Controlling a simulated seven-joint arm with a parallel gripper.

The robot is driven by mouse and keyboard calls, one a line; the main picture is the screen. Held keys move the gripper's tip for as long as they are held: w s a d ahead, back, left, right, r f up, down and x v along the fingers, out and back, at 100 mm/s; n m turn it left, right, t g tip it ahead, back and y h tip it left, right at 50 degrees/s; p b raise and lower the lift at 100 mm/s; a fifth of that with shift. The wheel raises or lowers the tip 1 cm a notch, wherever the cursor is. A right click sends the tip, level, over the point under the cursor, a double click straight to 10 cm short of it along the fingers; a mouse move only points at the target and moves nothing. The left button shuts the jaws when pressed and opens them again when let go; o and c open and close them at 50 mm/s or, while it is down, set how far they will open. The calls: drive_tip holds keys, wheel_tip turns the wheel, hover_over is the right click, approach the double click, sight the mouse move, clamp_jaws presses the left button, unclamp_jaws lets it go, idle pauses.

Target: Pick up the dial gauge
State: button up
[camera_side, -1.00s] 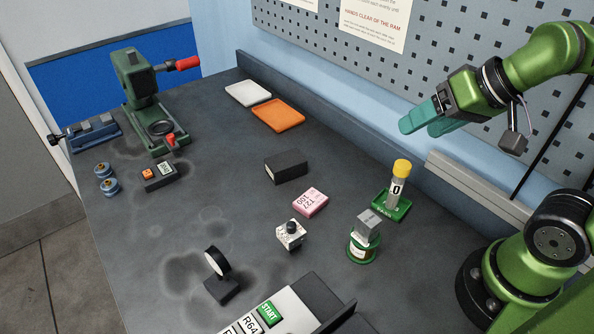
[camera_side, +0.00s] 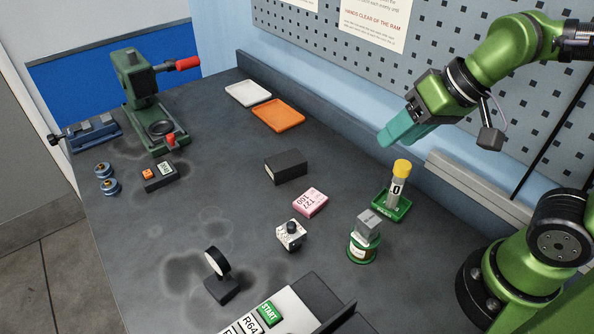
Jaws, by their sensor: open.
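The dial gauge (camera_side: 217,261) appears to be the round, pale-faced disc with a black rim, upright on a small dark base (camera_side: 222,291). It stands on the dark bench near the front, left of the white START panel. My gripper (camera_side: 394,138) has teal fingers and hangs in the air at the upper right, far from the gauge and above the bench's back edge. It is open, with nothing seen in it; its fingers overlap in this view, so the gap is hidden.
A speckled block with a black knob (camera_side: 290,236), a pink box (camera_side: 311,202), a black block (camera_side: 286,167) and a green-based jar (camera_side: 362,246) lie between. A yellow-capped tube (camera_side: 399,183) stands below my gripper. A green press (camera_side: 140,90) is far left.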

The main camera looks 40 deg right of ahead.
drive_tip(key=w+a+n+g, duration=0.3)
drive_tip(key=w+a, duration=0.3)
drive_tip(key=a, duration=0.4)
drive_tip(key=n+g+h, duration=0.1)
drive_tip(key=g+h, duration=0.2)
approach(214, 252)
drive_tip(key=f, duration=1.2)
drive_tip(key=shift+s+d+f, duration=0.15)
drive_tip(key=shift+s+f, duration=0.1)
clamp_jaws()
drive_tip(key=shift+r, duration=0.15)
